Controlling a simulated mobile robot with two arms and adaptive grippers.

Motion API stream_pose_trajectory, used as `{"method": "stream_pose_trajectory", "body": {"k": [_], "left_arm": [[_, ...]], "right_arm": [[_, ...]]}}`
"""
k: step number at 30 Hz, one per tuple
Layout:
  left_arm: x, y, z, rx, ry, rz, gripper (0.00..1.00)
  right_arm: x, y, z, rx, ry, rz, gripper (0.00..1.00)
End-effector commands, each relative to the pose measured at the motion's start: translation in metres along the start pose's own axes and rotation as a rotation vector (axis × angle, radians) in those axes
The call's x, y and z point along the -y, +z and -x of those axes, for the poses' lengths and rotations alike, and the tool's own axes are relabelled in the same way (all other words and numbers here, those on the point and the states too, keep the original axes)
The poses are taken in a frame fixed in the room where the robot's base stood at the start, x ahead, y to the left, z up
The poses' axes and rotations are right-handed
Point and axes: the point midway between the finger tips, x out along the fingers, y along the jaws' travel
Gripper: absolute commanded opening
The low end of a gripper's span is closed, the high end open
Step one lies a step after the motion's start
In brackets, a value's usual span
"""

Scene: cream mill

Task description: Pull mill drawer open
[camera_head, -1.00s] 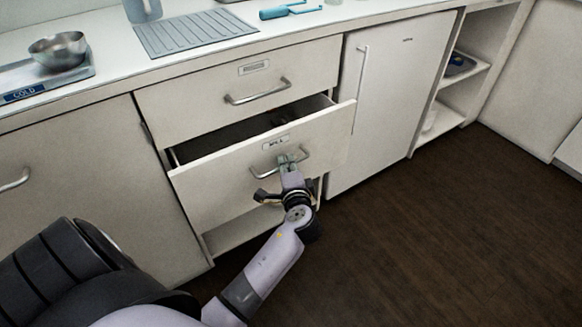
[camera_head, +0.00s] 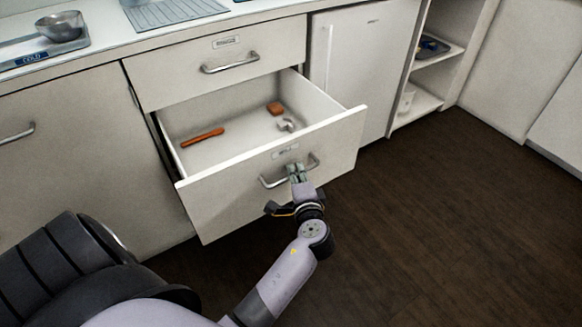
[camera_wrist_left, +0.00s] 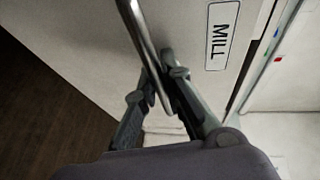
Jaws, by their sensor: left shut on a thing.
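The mill drawer (camera_head: 218,208) is pulled well out from the cabinet in the head view, its inside showing. Its front carries a metal bar handle (camera_head: 270,184) and a small label. In the left wrist view the label (camera_wrist_left: 222,36) reads MILL. My left gripper (camera_head: 295,170) is shut on the handle; the left wrist view shows its fingers (camera_wrist_left: 165,78) around the bar (camera_wrist_left: 143,38). Inside the drawer lie an orange-brown stick (camera_head: 202,137), a small orange-brown block (camera_head: 275,108) and a small pale metallic piece (camera_head: 286,125). My right gripper is not in view.
A closed upper drawer (camera_head: 180,80) with a handle is above. A white door (camera_head: 350,70) and open shelves (camera_head: 440,50) stand to the right. The counter holds a scale with a metal bowl (camera_head: 60,27) and a ridged tray (camera_head: 170,12). The dark floor at right is clear.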

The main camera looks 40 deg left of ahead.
Motion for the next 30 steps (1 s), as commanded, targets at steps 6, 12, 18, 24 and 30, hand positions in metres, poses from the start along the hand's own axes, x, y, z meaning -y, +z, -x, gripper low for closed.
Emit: {"method": "stream_pose_trajectory", "body": {"k": [6, 12, 18, 24, 30], "left_arm": [[-0.0031, -0.0035, 0.0091, 0.001, 0.002, -0.002, 0.0], [-0.003, -0.0039, 0.01, 0.0, 0.001, -0.003, 0.0], [-0.003, -0.0039, 0.0098, 0.0, 0.002, -0.003, 0.1], [-0.0027, -0.0039, 0.0097, 0.0, 0.001, -0.001, 0.18], [-0.002, -0.004, 0.0097, 0.0, 0.0, 0.0, 0.18]], "right_arm": [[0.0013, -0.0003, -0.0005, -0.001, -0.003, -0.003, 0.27], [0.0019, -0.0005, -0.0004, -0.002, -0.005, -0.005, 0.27], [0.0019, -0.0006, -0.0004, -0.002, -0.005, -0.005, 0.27], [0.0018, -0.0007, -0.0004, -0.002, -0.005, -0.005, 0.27], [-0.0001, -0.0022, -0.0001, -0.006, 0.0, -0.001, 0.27]]}}
